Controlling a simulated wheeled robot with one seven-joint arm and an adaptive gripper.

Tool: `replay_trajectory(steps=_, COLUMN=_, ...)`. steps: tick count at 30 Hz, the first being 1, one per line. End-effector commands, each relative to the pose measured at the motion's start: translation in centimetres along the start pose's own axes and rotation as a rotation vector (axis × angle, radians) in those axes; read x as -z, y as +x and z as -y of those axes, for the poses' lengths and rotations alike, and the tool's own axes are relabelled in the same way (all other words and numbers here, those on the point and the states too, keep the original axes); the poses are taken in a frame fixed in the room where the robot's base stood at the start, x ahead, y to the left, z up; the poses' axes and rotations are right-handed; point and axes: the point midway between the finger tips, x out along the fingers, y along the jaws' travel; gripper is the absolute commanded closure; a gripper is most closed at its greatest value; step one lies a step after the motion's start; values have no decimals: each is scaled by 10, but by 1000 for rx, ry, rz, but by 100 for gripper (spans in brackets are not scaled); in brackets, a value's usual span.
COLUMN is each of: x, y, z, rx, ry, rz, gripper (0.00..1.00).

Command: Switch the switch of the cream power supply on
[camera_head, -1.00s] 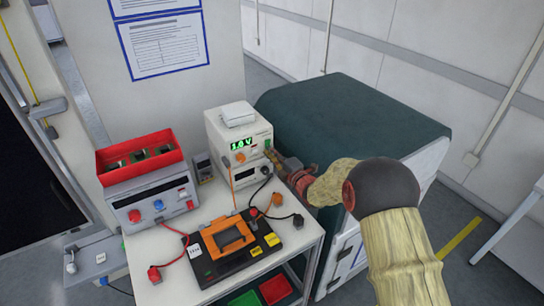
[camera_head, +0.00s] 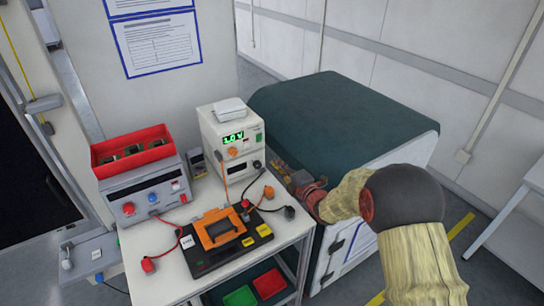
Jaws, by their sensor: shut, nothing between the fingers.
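The cream power supply (camera_head: 212,128) stands at the back of the trolley top, with a lit green display reading about 1.0 V. An orange knob and dark sockets show on its front. A small green part (camera_head: 259,138), perhaps its switch, is at the front's right edge; its position is too small to read. My gripper (camera_head: 274,163) is shut and empty, just right of and below the supply's front right side. It appears apart from the supply, though the depth is hard to judge. Its fingertips are small and partly blend with the background.
A grey power supply (camera_head: 150,200) with a red bin (camera_head: 133,161) on top stands at left. A black and orange device (camera_head: 226,247) lies in front, with red, orange and black leads around it. A dark green-topped cabinet (camera_head: 345,115) stands close behind my arm.

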Motion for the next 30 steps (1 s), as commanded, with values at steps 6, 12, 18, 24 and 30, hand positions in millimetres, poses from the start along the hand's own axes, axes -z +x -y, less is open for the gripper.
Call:
replay_trajectory(steps=6, x=0, y=-25, z=5, rx=2, ry=0, rz=0, gripper=100)
replay_trajectory(steps=12, x=0, y=-31, z=7, rx=2, ry=0, rz=0, gripper=100)
replay_trajectory(steps=18, x=0, y=-30, z=7, rx=2, ry=0, rz=0, gripper=100)
replay_trajectory(steps=24, x=0, y=-30, z=6, rx=3, ry=1, rz=1, gripper=100)
replay_trajectory(steps=30, x=-24, y=-42, z=-29, rx=67, ry=90, rz=97, gripper=100)
